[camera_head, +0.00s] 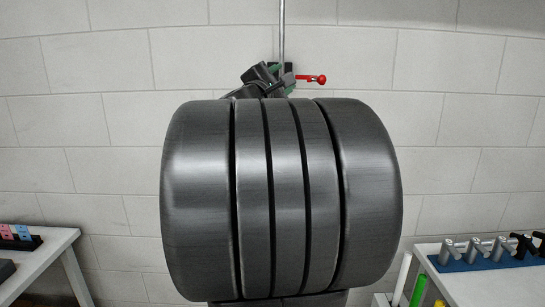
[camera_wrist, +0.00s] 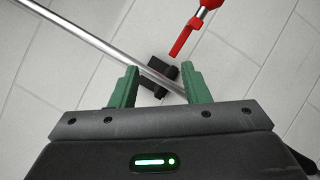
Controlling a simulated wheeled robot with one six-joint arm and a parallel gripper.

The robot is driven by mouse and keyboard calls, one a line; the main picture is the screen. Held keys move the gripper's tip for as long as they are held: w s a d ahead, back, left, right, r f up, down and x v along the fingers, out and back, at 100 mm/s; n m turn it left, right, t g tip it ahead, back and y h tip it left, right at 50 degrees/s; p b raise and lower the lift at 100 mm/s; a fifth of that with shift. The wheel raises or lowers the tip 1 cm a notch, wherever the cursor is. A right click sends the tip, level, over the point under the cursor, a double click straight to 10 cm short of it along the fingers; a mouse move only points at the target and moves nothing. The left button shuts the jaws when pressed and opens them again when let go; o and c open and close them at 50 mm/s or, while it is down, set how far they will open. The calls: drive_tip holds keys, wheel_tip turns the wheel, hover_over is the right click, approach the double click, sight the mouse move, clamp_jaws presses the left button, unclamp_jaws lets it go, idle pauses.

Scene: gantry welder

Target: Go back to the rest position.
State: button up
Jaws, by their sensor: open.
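My gripper (camera_wrist: 160,78) shows its two green fingers wide apart in the wrist view, with nothing clamped between them. A dark bracket (camera_wrist: 164,72) on the wall and the end of a thin metal pipe (camera_wrist: 90,40) appear in the gap between the fingers. I cannot tell how deep the fingers reach around them. A red lever (camera_wrist: 186,36) lies just above the bracket in that view. In the head view my gripper (camera_head: 284,79) is at the wall, close to the red lever (camera_head: 312,78) and the vertical pipe (camera_head: 282,30). No rest position is marked in view.
A white table (camera_head: 50,262) at the left holds a rack with pink and blue pieces (camera_head: 17,233). A white table (camera_head: 470,285) at the right holds several metal tools (camera_head: 482,246) on a blue mat. Green and white rods stand beside it. A large dark ribbed body blocks the middle.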

drive_tip(key=h+p, duration=0.1)
drive_tip(key=a+m+g+p, duration=0.1)
drive_tip(key=p, duration=0.1)
drive_tip(key=shift+w+r+h, duration=0.15)
drive_tip(key=shift+w+h, duration=0.15)
drive_tip(key=shift+h, duration=0.1)
